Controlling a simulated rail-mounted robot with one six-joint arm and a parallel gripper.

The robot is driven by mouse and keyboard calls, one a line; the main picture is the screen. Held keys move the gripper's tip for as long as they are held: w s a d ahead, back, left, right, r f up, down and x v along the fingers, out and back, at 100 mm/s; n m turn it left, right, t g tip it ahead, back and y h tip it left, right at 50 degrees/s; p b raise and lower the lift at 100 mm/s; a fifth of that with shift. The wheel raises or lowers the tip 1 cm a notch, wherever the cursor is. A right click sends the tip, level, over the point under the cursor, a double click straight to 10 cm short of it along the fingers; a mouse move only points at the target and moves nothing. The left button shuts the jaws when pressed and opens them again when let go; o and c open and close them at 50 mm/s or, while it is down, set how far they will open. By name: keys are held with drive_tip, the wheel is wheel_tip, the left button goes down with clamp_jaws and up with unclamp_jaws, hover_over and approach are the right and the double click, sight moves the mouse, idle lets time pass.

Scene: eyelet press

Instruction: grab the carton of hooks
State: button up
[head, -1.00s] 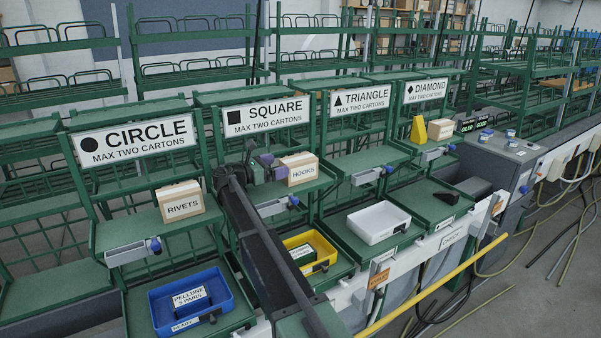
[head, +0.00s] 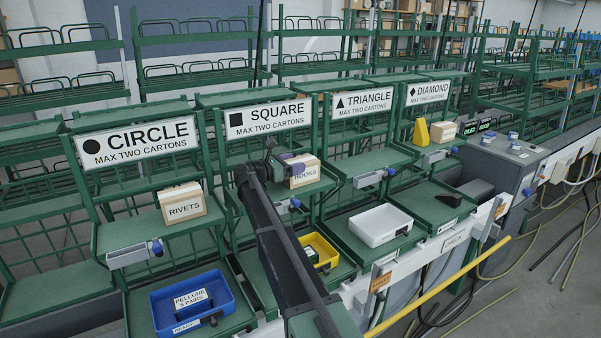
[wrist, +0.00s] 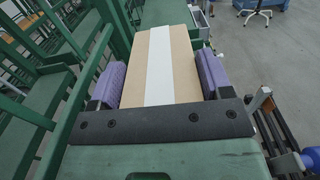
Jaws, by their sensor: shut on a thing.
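The carton of hooks (head: 305,172) is a light brown box with a white HOOKS label, on the green shelf under the SQUARE sign. My gripper (head: 285,168) is at its left side in the head view. In the wrist view the carton (wrist: 160,65), with a white strip down its top, sits between the two purple pads of my gripper (wrist: 158,86). The gripper is shut on it. Whether the carton's underside touches the shelf cannot be told.
A RIVETS carton (head: 182,204) stands on the CIRCLE shelf. Another carton (head: 443,132) and a yellow wedge (head: 420,132) are on the DIAMOND shelf. Below are a blue tray (head: 163,325), a yellow tray (head: 332,261) and a white tray (head: 380,224). Green posts flank each shelf.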

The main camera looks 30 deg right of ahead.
drive_tip(key=c, duration=0.9)
drive_tip(key=shift+r, duration=0.15)
wheel_tip(320, 180, up, 20)
drive_tip(key=p, duration=2)
